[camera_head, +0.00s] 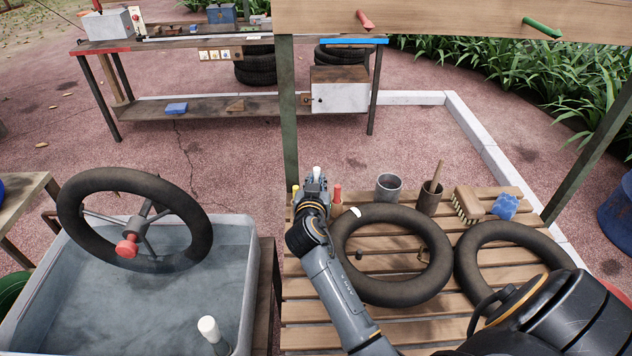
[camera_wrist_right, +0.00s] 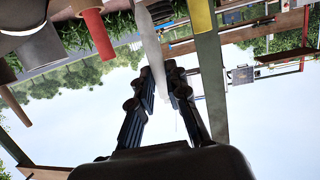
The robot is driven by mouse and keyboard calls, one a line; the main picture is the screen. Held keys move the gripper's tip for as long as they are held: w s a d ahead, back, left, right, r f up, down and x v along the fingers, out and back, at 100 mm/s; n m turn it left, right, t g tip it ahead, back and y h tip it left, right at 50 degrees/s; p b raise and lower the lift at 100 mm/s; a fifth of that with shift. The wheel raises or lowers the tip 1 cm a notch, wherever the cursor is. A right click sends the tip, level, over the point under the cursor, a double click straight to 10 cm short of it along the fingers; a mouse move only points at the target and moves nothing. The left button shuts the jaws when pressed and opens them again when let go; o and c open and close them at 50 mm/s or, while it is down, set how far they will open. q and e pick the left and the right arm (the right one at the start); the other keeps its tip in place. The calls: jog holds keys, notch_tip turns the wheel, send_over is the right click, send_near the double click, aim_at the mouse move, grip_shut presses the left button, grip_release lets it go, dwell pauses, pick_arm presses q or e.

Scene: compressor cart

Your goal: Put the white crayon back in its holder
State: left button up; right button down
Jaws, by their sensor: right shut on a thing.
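My right gripper (camera_head: 314,186) is at the far left corner of the slatted table and is shut on the white crayon (camera_head: 317,171). In the right wrist view the white crayon (camera_wrist_right: 152,45) runs between the two fingertips (camera_wrist_right: 168,88). The red crayon (camera_head: 337,192) stands right of the gripper in a tan holder (camera_head: 337,209); this red crayon (camera_wrist_right: 98,35) also shows in the wrist view. The yellow crayon (camera_head: 295,190) is left of the gripper, partly hidden. The white crayon's holder cannot be made out behind the gripper. My left gripper is out of view.
A grey cup (camera_head: 388,187), a brown cup with a stick (camera_head: 429,200), a brush (camera_head: 467,205) and a blue sponge (camera_head: 505,207) stand along the back edge. Two dark rings (camera_head: 395,290) lie in front. A green post (camera_head: 289,120) rises close behind the gripper.

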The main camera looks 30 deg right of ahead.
aim_at(316, 169)
jog(key=shift+f, duration=0.2)
jog(key=shift+f+b, duration=0.3)
jog(key=shift+b, duration=0.15)
jog(key=shift+f+b, duration=2.6)
jog(key=shift+b, duration=0.05)
jog(key=c, duration=1.3)
grip_release()
jog(key=shift+o, duration=0.2)
notch_tip(316, 169, up, 10)
jog(key=shift+r, duration=0.1)
